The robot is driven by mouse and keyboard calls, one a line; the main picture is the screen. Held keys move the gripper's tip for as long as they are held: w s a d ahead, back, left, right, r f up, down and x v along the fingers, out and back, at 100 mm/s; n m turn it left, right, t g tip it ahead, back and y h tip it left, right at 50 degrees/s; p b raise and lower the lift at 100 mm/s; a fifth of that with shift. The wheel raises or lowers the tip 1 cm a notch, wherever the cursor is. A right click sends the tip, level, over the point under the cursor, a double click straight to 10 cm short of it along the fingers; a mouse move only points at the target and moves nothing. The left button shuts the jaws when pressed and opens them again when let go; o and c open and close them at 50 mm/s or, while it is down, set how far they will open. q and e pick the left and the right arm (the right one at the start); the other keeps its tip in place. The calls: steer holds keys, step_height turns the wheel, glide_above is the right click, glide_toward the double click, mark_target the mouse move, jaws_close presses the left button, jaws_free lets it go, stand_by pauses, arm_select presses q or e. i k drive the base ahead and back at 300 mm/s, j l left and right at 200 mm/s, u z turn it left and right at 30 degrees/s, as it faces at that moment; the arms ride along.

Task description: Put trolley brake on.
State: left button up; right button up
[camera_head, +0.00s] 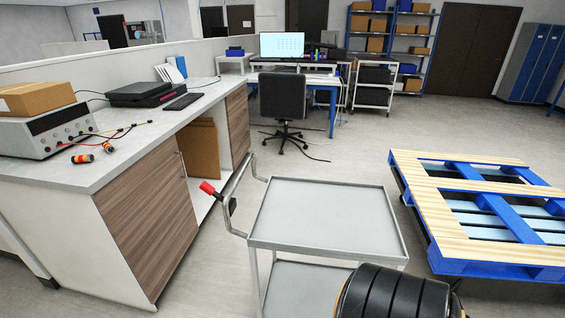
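A grey metal trolley (325,215) with a flat, empty top tray stands in front of me, beside the workbench. Its bent tube handle (238,180) is on the left side. A red-tipped lever (210,189) sticks out to the left of the handle and tilts up. It appears to be the brake lever; I cannot tell its setting. A small black fitting sits on the handle close to it. The trolley's wheels are out of view. A black ribbed part, seemingly of my own arm, hides the tray's near right corner. Neither gripper's fingers show.
A long workbench (140,135) runs along the left, close to the lever, with a power supply (45,132) on it. A blue and wooden pallet (480,205) lies on the right. An office chair (283,100) stands behind. Floor is free between trolley and pallet.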

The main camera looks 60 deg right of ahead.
mark_target(206, 187)
steer(key=z, duration=1.2)
